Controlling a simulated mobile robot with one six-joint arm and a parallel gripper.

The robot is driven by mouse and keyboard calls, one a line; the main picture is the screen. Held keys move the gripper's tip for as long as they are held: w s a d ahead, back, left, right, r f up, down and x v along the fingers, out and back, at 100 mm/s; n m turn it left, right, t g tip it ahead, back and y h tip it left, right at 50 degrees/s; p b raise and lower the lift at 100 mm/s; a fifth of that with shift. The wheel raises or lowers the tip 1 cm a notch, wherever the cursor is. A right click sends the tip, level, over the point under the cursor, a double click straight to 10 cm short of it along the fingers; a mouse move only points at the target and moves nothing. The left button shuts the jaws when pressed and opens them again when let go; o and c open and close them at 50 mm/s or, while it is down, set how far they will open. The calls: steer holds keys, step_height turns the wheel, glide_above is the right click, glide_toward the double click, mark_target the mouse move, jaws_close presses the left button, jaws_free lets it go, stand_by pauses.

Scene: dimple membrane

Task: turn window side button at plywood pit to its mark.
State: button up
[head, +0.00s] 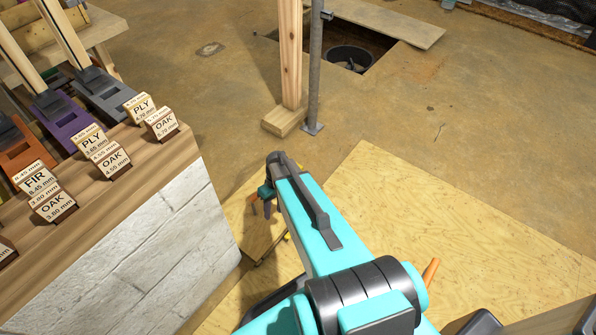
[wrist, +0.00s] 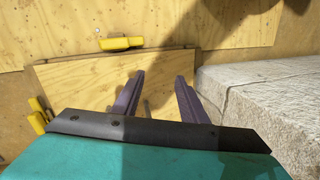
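A plywood panel (wrist: 85,75) lies below my gripper in the wrist view; in the head view, part of a board (head: 262,236) shows beside my arm. A yellow button-like piece (wrist: 120,43) lies across the panel's upper edge, turned roughly along it. I cannot tell which one is the window side button, and I see no clear mark. My gripper (wrist: 158,78) has two purple fingers apart, with nothing held between them. In the head view, my arm hides much of the area around it.
A bench with a white block side (head: 150,245) and labelled wooden blocks (head: 113,158) stands at left. A pale block wall (wrist: 270,105) rises right of the panel. A wooden post (head: 291,60) and metal pole stand ahead, near a floor pit with a black bucket (head: 350,59).

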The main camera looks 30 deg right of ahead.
steer(key=w+d+t+b, duration=0.1)
steer(key=w+d+b, duration=0.5)
steer(key=d, duration=0.3)
steer(key=w+d+f+n+t+b, duration=0.1)
steer(key=w+d+t+b, duration=0.1)
steer(key=w+d+b, duration=0.4)
steer(key=w+d+f+n+t+b, duration=0.1)
steer(key=w+d+b, duration=0.5)
steer(key=d, duration=0.8)
steer(key=shift+w+t+h, duration=0.35)
steer(key=shift+t+h, duration=0.05)
steer(key=shift+t, duration=0.3)
steer(key=shift+f+b, duration=0.1)
steer(key=shift+b, duration=0.2)
steer(key=b+x, duration=0.6)
steer(key=x, duration=0.7)
steer(key=shift+a+f, duration=0.1)
steer(key=shift+f, duration=0.25)
jaws_close()
